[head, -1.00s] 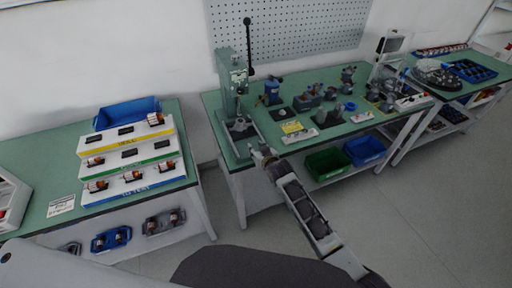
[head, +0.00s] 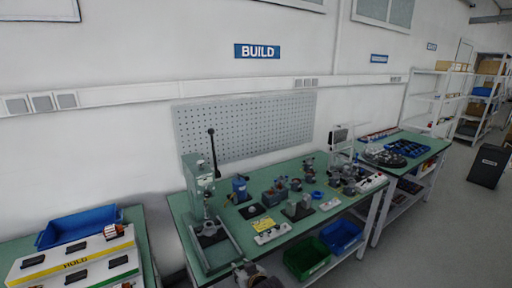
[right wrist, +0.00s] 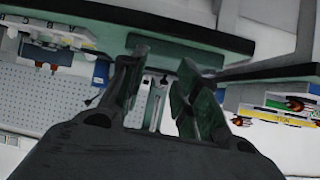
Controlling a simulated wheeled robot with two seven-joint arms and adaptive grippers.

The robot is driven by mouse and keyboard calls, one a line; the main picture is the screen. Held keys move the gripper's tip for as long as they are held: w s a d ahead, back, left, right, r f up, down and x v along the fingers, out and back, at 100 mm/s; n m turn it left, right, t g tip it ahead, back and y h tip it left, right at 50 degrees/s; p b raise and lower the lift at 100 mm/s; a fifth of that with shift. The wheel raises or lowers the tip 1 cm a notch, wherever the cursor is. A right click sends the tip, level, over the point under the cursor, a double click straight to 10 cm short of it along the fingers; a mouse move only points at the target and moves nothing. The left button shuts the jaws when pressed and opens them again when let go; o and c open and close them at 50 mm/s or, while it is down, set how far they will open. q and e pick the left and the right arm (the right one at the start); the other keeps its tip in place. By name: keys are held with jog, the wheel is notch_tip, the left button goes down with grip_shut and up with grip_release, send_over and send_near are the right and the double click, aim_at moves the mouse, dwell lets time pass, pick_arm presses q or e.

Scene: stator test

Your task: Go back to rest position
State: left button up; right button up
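My right gripper shows in the right wrist view (right wrist: 155,95), its two dark fingers spread apart with nothing between them. In the head view only a bit of my right arm (head: 252,275) shows at the bottom edge, in front of the middle green workbench (head: 180,205). My left gripper is in neither view. A green-grey lever press (head: 198,190) stands at the left end of the middle bench.
A left bench holds a blue bin (head: 80,226) and a stepped rack (head: 70,262) with a HOLD label. Green (head: 306,258) and blue bins (head: 341,235) sit under the middle bench. Shelves (head: 432,98) and a black bin (head: 488,166) stand far right.

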jog(key=s+d+r+m+g+h, duration=0.25)
jog(key=s+d+g+h, duration=0.3)
jog(key=s+d, duration=2.3)
jog(key=s+f+g, duration=0.2)
jog(key=s+f, duration=0.1)
jog(key=f, duration=3)
jog(key=s+d+f+g, duration=0.1)
jog(key=s+d+f, duration=0.2)
jog(key=s+f, duration=1.7)
jog(key=s, duration=0.2)
jog(key=shift+s+d, duration=0.15)
jog(key=shift+s, duration=0.2)
jog(key=shift+f+g, duration=0.1)
jog(key=shift+g, duration=0.15)
